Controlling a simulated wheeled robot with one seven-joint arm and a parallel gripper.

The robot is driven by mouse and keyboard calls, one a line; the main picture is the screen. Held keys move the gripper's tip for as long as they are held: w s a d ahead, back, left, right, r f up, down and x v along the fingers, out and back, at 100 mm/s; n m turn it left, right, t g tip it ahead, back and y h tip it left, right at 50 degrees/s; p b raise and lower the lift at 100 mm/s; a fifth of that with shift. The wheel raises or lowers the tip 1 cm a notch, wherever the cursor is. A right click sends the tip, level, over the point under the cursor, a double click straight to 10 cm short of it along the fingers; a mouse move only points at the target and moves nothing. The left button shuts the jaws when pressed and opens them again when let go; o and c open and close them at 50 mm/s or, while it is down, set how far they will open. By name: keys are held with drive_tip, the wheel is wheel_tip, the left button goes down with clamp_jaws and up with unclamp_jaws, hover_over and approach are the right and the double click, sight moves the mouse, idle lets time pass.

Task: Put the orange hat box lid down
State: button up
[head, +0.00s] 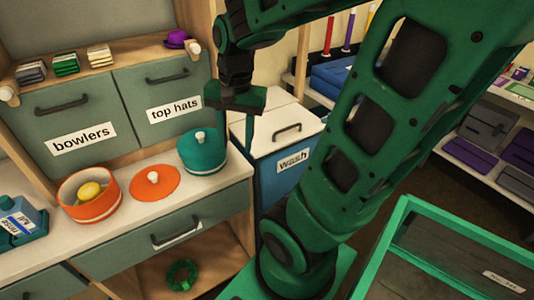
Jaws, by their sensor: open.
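The orange hat box lid (155,185), a flat disc with a white knob, lies knob up on the pale counter (128,222). It is just right of the open orange hat box (88,208), which has a yellow thing (90,191) inside. A teal hat box (203,152) with a white knob on top stands to the right of the lid. My gripper (238,128) is open and points down, up and to the right of the lid, apart from it. I see nothing between its fingers, though one finger is hard to make out.
A blue rinse bottle (18,216) stands at the counter's left end. Drawers marked bowlers (72,122) and top hats (165,92) are behind the counter. A blue wash bin (282,172) stands to the right. A green-framed crate (455,265) is at lower right.

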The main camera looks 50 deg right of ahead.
drive_tip(key=s+d+n+g, duration=0.1)
drive_tip(key=s+n, duration=0.5)
drive_tip(key=s, duration=0.4)
drive_tip(key=shift+d+f, duration=0.3)
drive_tip(key=shift+f, duration=0.05)
drive_tip(key=shift+w, duration=0.1)
drive_tip(key=shift+c, duration=0.3)
